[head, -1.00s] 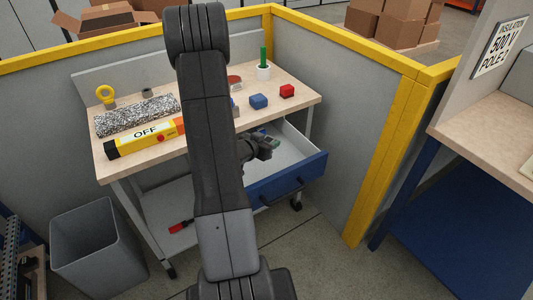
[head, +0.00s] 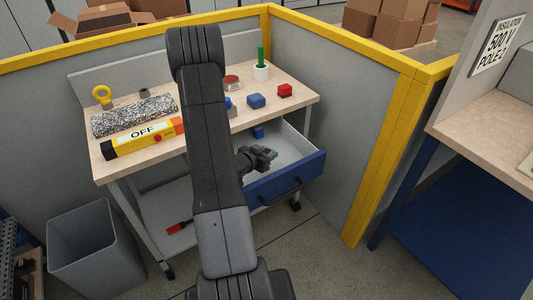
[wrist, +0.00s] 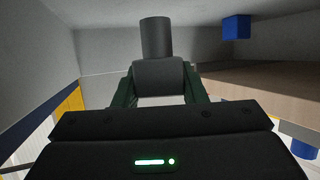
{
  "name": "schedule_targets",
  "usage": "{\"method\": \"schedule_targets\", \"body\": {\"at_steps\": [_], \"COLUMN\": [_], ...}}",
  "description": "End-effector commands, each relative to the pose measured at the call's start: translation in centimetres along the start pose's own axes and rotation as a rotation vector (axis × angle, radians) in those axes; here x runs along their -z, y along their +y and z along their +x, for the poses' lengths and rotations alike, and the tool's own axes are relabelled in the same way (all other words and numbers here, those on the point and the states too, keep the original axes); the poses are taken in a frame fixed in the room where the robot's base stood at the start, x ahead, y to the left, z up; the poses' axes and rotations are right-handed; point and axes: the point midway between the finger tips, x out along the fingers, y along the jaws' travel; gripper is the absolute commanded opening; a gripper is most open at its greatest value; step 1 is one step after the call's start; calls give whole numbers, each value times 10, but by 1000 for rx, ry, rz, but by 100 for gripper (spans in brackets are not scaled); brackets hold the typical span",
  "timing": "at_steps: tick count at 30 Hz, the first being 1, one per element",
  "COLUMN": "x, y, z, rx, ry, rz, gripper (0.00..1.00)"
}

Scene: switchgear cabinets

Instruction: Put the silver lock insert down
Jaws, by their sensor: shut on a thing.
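In the wrist view my gripper (wrist: 160,92) is shut on the silver lock insert (wrist: 157,40), a dull grey piece with a narrower cylinder rising from a wider body between the two dark green fingers. In the head view my gripper (head: 266,156) is over the open blue-fronted drawer (head: 290,180) of the workbench. The insert is too small and dark there to make out. I cannot tell whether it touches the drawer floor.
A blue block (head: 258,132) is in the drawer towards the back.

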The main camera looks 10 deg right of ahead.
Motion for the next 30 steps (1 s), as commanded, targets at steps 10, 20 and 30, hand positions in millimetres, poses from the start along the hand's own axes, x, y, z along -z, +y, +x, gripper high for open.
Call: {"method": "schedule_targets", "body": {"at_steps": [10,20,30], "x": [-6,-6,4], "y": [0,0,-1], "z": [2,2,-20], "rx": [0,0,4], "ry": [0,0,0], "rz": [0,0,-2], "gripper": [44,60,60]}}
